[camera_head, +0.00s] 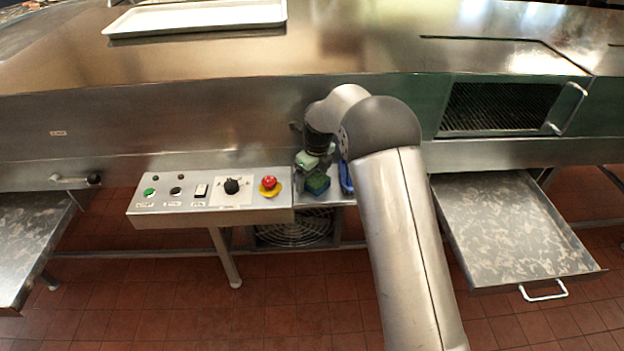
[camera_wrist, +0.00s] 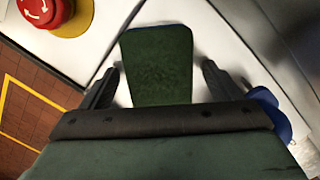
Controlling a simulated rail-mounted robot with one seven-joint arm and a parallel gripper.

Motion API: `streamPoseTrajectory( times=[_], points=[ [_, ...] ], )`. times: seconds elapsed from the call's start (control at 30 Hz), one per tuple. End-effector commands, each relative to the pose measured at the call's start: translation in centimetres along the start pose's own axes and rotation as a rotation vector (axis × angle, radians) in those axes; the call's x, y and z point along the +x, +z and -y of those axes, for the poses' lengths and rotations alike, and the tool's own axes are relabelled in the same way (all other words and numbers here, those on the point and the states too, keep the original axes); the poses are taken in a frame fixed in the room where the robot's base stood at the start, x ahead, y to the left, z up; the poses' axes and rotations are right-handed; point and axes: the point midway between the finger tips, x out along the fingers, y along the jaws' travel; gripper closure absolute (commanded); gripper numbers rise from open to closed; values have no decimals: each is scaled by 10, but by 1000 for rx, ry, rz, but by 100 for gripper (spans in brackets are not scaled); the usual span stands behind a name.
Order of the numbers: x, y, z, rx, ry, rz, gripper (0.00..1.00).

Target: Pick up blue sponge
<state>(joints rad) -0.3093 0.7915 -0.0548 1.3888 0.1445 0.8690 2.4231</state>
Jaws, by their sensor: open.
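The sponge (camera_head: 318,187) sits on a narrow metal shelf to the right of the control box. It shows a dark green top and blue sides. In the wrist view the sponge (camera_wrist: 160,50) shows its green face with a thin blue edge, between the two black fingers. My gripper (camera_wrist: 162,67) is open, with a gap on both sides of the sponge. Its near end is hidden by the gripper body.
A control box (camera_head: 210,200) with a red emergency button (camera_head: 269,183) stands close left of the sponge. A blue object (camera_head: 346,178) lies close right, partly hidden by my arm; it also shows in the wrist view (camera_wrist: 272,113). The metal machine wall rises behind.

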Motion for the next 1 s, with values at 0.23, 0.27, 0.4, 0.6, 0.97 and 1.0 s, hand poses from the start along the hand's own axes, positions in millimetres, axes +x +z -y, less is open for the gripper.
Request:
streamPoseTrajectory(
  times=[0.23, 0.27, 0.4, 0.6, 0.97, 1.0],
  points=[
    [0, 0, 0, -1, 0, 0, 49],
    [0, 0, 0, -1, 0, 0, 57],
    [0, 0, 0, -1, 0, 0, 63],
    [-1, 0, 0, -1, 0, 0, 66],
    [-30, 4, 0, -3, -2, 2, 66],
    [-37, 3, -3, -3, -2, 2, 66]
  ],
)
